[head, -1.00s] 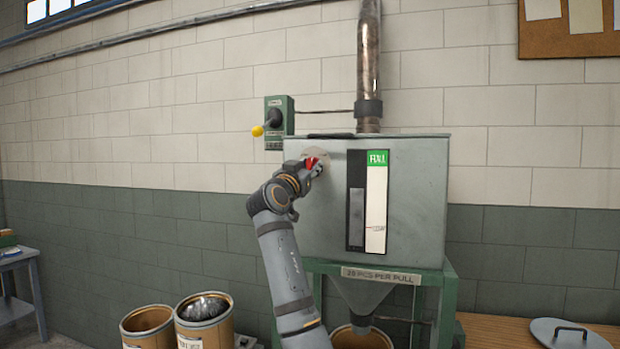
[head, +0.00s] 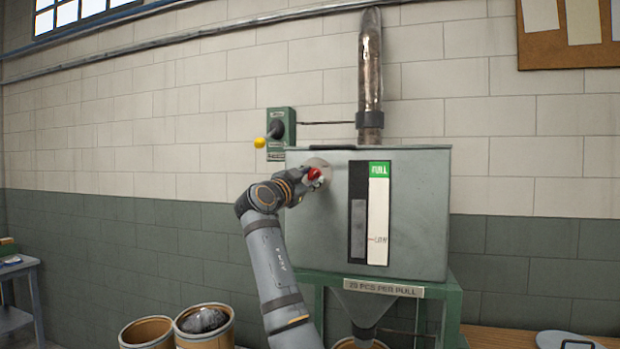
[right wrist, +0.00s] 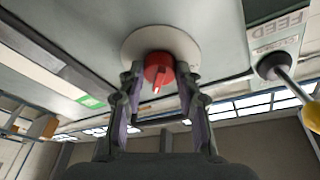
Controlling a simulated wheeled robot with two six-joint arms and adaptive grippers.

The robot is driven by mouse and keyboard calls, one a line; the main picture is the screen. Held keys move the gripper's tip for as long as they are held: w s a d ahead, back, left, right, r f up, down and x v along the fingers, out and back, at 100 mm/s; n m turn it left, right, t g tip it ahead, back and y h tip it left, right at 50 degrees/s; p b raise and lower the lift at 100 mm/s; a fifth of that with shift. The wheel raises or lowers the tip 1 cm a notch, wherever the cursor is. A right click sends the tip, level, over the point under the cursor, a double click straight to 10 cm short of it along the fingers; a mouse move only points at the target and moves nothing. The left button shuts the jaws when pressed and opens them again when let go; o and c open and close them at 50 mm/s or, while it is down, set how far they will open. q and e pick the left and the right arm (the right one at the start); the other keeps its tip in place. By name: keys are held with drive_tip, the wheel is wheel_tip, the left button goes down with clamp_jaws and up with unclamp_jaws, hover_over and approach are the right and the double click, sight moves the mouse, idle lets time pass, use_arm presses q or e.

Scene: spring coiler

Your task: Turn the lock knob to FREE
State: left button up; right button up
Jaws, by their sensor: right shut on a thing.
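The red lock knob (head: 315,174) sits on a pale round plate (head: 320,163) on the front of the grey metal hopper (head: 420,220). In the right wrist view the knob (right wrist: 158,70) shows a pale pointer mark and lies between my fingers. My right gripper (head: 308,180) is at the knob, shut on it; it also shows in the right wrist view (right wrist: 160,88). The lettering on the plate is too small to read. My left gripper is not in view.
A FULL/LOW level gauge (head: 378,215) is right of the knob. Open drums (head: 205,325) stand below on the left.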

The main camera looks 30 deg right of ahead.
idle(0.3)
drive_tip(key=o, duration=1.1)
drive_tip(key=shift+o, duration=0.2)
drive_tip(key=v, duration=1.2)
